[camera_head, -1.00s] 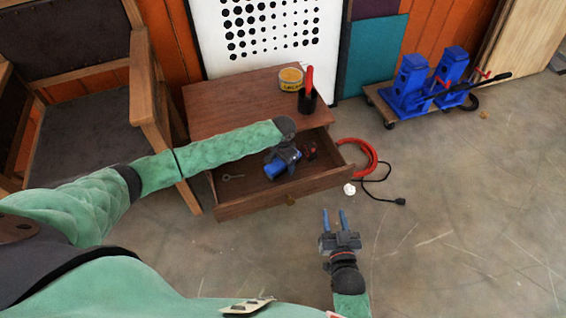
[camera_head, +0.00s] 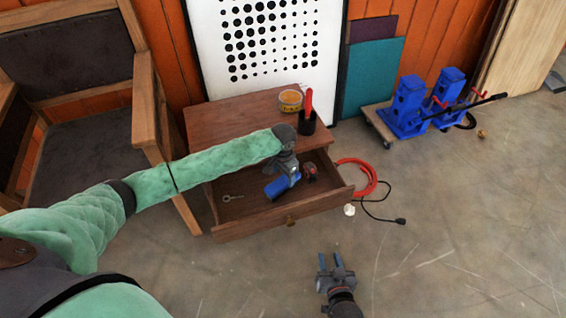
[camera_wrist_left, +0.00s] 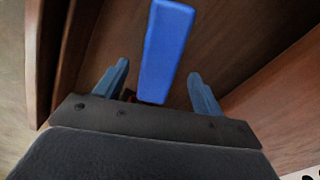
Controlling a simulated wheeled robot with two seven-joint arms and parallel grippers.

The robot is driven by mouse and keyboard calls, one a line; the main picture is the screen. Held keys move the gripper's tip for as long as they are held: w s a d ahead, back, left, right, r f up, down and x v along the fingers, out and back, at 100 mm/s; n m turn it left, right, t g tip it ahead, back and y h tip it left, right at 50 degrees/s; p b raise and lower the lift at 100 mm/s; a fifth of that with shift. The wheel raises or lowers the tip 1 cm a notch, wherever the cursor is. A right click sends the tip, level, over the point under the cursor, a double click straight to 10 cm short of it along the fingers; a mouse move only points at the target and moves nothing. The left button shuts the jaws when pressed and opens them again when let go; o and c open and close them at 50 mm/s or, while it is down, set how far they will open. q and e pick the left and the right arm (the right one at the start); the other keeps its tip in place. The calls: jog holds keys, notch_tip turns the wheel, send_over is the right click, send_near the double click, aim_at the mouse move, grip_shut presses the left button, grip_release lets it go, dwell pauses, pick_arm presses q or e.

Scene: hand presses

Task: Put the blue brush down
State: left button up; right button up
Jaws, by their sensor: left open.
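The blue brush (camera_head: 281,187) lies inside the open drawer (camera_head: 262,223) of the wooden cabinet. In the left wrist view its long blue face (camera_wrist_left: 166,45) shows between my left fingers, with a gap on both sides. My left gripper (camera_head: 286,176) is over the drawer and open around the brush; its fingers also show in the left wrist view (camera_wrist_left: 160,85). The rest of the brush is hidden behind the gripper. My right gripper (camera_head: 330,262) is open and empty over the floor in front of the cabinet.
A red and black object (camera_head: 310,173) and a small key-like piece (camera_head: 232,198) lie in the drawer. A yellow tin (camera_head: 290,101) and a black cup (camera_head: 307,124) with a red handle stand on the cabinet top. A red hose (camera_head: 365,178) lies beside it. A chair (camera_head: 150,130) stands at left.

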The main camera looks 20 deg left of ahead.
aim_at(283, 181)
pick_arm(q)
notch_tip(283, 181, up, 6)
jog(key=shift+p, duration=0.4)
pick_arm(e)
jog(key=s+f+g, duration=0.3)
jog(key=s+f, duration=0.3)
jog(key=f, duration=0.3)
jog(key=shift+d+h, duration=0.35)
jog(key=shift+h, duration=0.05)
pick_arm(q)
jog(key=shift+r, duration=0.1)
pick_arm(e)
jog(key=shift+f, duration=0.1)
